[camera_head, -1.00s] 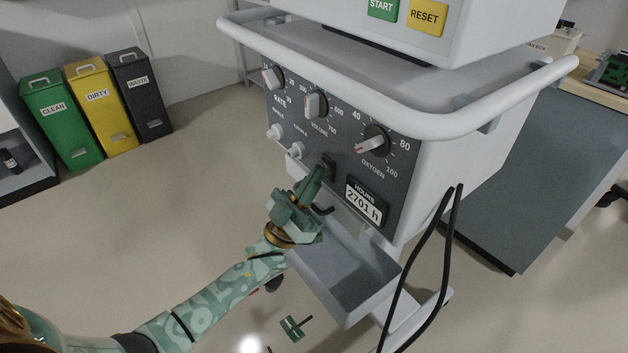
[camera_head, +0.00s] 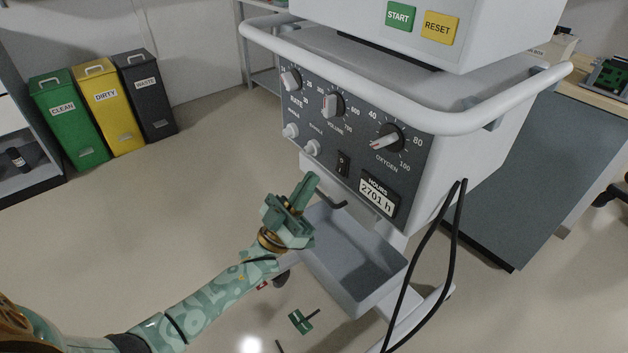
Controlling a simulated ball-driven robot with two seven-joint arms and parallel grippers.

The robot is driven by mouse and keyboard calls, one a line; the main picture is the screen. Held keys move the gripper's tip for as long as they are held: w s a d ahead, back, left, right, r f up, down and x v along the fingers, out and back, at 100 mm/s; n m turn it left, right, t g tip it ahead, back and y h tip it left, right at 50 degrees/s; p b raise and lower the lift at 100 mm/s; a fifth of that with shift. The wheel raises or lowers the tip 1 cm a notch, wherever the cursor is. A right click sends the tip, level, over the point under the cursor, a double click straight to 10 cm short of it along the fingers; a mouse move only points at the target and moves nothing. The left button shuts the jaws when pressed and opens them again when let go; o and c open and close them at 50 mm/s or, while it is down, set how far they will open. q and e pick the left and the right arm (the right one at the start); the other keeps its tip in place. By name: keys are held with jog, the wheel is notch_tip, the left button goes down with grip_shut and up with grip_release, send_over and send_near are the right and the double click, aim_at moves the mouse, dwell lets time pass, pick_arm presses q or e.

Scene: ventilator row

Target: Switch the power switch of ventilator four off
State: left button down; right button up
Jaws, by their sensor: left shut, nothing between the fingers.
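The ventilator (camera_head: 425,178) stands in front of me with a dark control panel facing left. Its black rocker power switch (camera_head: 342,164) sits low on the panel, left of the hours display (camera_head: 378,197), which reads 2701 h. The switch is in plain view and nothing touches it; I cannot tell its position surely. My left gripper (camera_head: 307,184) is shut and empty, just below and left of the switch, apart from the panel. No number shows on this ventilator. My right gripper is not in view.
A white rail (camera_head: 400,108) runs around the ventilator above the panel. A grey tray (camera_head: 356,290) hangs below, and black cables (camera_head: 452,240) loop at the right. Green, yellow and black bins (camera_head: 103,108) stand at the back left. A green part (camera_head: 300,321) shows at the bottom.

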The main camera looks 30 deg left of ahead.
pick_arm(q)
jog(key=v, duration=0.8)
jog(key=shift+s+a+r, duration=0.2)
jog(key=shift+s+a, duration=0.15)
jog(key=shift+s, duration=0.15)
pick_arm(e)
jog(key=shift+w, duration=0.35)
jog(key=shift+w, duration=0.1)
